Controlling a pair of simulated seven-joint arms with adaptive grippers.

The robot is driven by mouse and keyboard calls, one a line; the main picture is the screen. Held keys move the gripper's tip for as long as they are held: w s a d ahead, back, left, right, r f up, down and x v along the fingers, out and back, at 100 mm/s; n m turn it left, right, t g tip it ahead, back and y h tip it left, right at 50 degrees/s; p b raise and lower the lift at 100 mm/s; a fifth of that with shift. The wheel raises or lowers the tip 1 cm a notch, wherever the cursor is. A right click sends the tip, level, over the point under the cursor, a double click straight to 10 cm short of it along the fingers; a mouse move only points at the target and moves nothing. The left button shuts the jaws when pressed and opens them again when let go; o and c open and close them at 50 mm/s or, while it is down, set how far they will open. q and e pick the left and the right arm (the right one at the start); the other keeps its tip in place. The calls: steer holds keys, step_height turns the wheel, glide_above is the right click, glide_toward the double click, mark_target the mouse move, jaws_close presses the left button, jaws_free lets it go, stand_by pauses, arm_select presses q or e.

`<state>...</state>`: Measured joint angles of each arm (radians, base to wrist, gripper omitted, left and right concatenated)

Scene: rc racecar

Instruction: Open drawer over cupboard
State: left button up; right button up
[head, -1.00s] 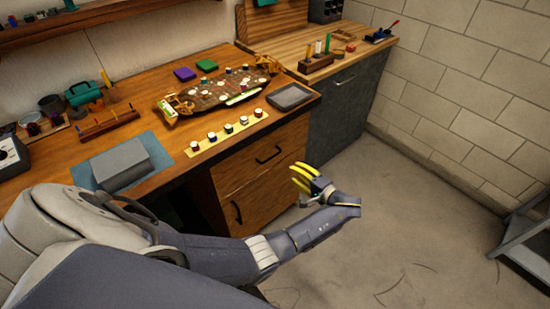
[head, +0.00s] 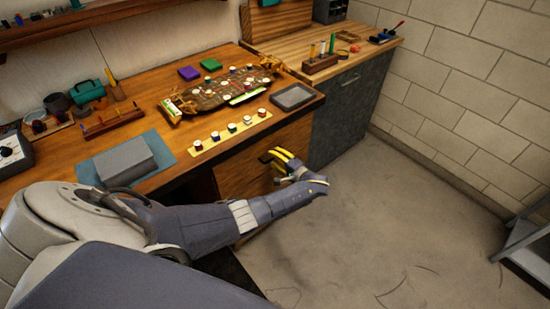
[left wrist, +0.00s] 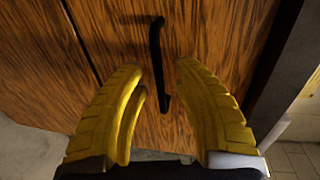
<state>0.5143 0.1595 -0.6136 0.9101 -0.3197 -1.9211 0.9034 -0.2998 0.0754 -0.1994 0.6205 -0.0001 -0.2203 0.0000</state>
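The wooden drawer front (head: 238,170) is under the right part of the workbench and looks shut. My left gripper (head: 283,160) is at its right part, with the yellow fingers pointing toward it. In the left wrist view the black bar handle (left wrist: 156,60) on the wood front runs upright between the two fingers (left wrist: 160,78). The fingers are open, with gaps to the handle on both sides in the picture; I cannot tell how deep it sits between them. The cupboard below is mostly hidden by my left arm. My right gripper is not in view.
The workbench (head: 155,102) holds a car chassis (head: 215,95), a yellow strip with several small parts (head: 232,128), a grey tray (head: 292,97) and a grey block (head: 125,160). A dark grey cabinet (head: 345,115) stands to the right. The floor (head: 385,215) in front is clear.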

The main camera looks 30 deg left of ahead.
arm_select(q)
steer(key=shift+o, duration=0.2)
steer(key=shift+a, duration=0.15)
jaws_close()
stand_by(0.3)
